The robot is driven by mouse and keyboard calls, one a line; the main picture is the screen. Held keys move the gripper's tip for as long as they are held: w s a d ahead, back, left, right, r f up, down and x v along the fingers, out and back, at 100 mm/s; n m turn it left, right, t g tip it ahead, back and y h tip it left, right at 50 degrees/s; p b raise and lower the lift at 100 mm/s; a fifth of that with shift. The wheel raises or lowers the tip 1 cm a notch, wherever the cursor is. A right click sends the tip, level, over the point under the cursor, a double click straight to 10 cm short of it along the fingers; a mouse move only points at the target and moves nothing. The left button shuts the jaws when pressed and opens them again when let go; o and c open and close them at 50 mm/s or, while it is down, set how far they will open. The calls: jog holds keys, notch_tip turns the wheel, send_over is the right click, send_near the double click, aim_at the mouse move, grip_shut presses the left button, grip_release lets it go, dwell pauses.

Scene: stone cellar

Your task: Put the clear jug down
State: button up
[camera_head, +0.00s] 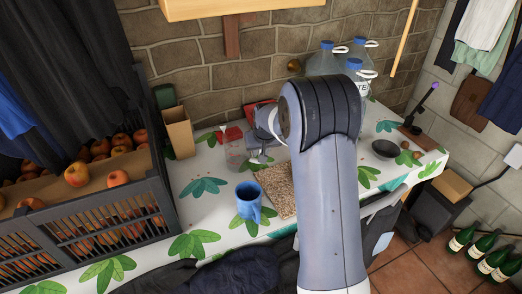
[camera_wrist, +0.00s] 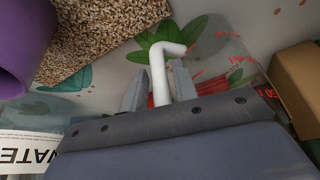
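The clear jug (camera_head: 235,152) stands upright in the head view at the back left of the table, with red markings and a white handle. It also shows in the wrist view (camera_wrist: 235,62), where its see-through wall has red print. My gripper (camera_wrist: 160,88) has its two fingers on either side of the white handle, close against it, and looks shut on it. In the head view my gripper (camera_head: 262,148) is at the jug's right side, partly hidden by my arm. I cannot tell whether the jug's base touches the table.
The leaf-print table (camera_head: 205,215) has bare cloth left of the jug. A blue mug (camera_head: 249,203) and a grainy brown board (camera_head: 277,188) are in front. A cardboard box (camera_head: 180,135) stands behind left, water bottles (camera_head: 325,62) back right. A purple thing (camera_wrist: 14,45) is beside the board.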

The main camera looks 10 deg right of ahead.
jog(key=shift+o, duration=0.9)
jog(key=shift+r, duration=0.2)
jog(key=v, duration=1.2)
jog(key=x, duration=1.2)
jog(key=shift+f, duration=0.3)
jog(key=shift+r, duration=0.25)
